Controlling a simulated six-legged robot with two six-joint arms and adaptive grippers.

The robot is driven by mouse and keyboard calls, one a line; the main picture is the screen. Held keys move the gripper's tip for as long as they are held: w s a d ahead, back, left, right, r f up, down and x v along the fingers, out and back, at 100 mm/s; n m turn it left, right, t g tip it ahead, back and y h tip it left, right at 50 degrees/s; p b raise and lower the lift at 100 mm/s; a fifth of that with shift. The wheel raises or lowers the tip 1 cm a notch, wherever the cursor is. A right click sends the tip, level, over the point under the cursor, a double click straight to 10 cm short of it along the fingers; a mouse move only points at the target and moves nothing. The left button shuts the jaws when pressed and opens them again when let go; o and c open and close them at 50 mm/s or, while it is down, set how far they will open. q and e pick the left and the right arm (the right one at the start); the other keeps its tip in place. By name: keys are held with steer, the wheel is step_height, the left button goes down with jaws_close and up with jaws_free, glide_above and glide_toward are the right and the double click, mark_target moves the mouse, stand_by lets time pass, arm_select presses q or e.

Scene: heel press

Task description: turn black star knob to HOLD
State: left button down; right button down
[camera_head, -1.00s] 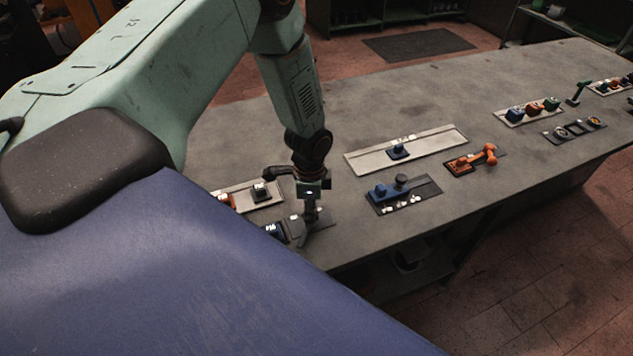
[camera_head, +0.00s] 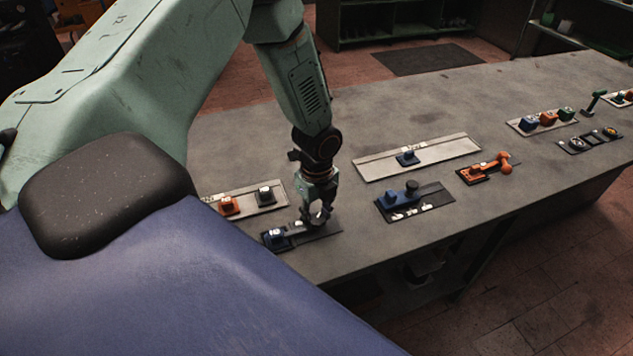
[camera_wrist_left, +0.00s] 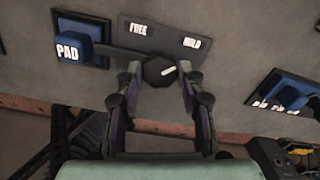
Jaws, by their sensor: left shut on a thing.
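The black star knob (camera_wrist_left: 159,71) sits between the fingers of my left gripper (camera_wrist_left: 160,82) in the left wrist view. The gripper is shut on it. A white pointer mark on the knob points up and right, toward the HOLD label (camera_wrist_left: 191,43). The FREE label (camera_wrist_left: 138,29) is up and left of the knob. In the head view my left gripper (camera_head: 317,216) is down over the dark plate (camera_head: 325,229); the knob is mostly hidden there. My right gripper is not in view.
Several control panels lie along the grey bench (camera_head: 420,110). Close to my left arm are a panel with an orange block (camera_head: 229,206) and a dark one. To the right are a blue slider panel (camera_head: 425,202) and an orange lever (camera_head: 488,169). Bare bench lies between them.

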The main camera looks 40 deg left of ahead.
mark_target(317, 219)
arm_select(q)
steer(key=shift+d+m, duration=0.1)
steer(key=shift+m, duration=0.7)
steer(key=c, duration=0.8)
jaws_free()
step_height(317, 219, up, 12)
steer(key=shift+s, duration=0.1)
stand_by(0.8)
